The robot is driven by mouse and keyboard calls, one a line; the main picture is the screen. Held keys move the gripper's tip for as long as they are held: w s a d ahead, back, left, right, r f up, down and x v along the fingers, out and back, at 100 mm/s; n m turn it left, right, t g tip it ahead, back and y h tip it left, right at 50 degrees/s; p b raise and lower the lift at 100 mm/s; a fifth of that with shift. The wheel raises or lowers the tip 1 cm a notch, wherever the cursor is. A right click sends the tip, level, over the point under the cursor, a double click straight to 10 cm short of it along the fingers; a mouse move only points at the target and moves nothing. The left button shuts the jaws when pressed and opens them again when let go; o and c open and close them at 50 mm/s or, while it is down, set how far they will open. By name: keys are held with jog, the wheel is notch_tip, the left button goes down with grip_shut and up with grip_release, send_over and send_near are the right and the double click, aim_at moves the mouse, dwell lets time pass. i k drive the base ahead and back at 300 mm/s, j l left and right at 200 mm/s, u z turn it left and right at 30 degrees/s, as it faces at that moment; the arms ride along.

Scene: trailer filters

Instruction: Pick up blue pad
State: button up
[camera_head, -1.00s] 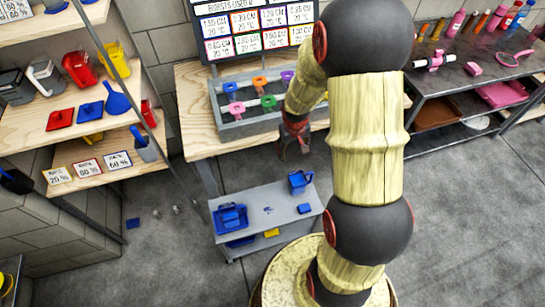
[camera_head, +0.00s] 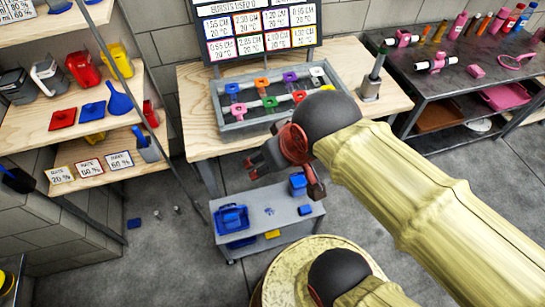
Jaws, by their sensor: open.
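Several flat blue pieces could be the blue pad, and I cannot tell which is meant. One small blue block (camera_head: 304,209) lies at the right end of the grey cart top. A blue flat piece with a raised top (camera_head: 92,111) lies on the middle wooden shelf, beside a red one (camera_head: 62,119). My gripper (camera_head: 252,166) is open and empty, above the back of the cart and in front of the wooden table. It touches none of the blue pieces.
The grey cart (camera_head: 262,221) carries a blue tray (camera_head: 231,217) and a blue cup (camera_head: 298,184). The wooden table (camera_head: 195,128) holds a grey crate (camera_head: 224,122) of coloured parts. A dark bench (camera_head: 437,95) stands right. The floor left of the cart is mostly clear.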

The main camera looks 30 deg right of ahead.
aim_at(304, 209)
jog(key=k+z, duration=0.1)
jog(key=z, duration=0.4)
jog(key=k+z, duration=0.15)
jog(key=z, duration=0.3)
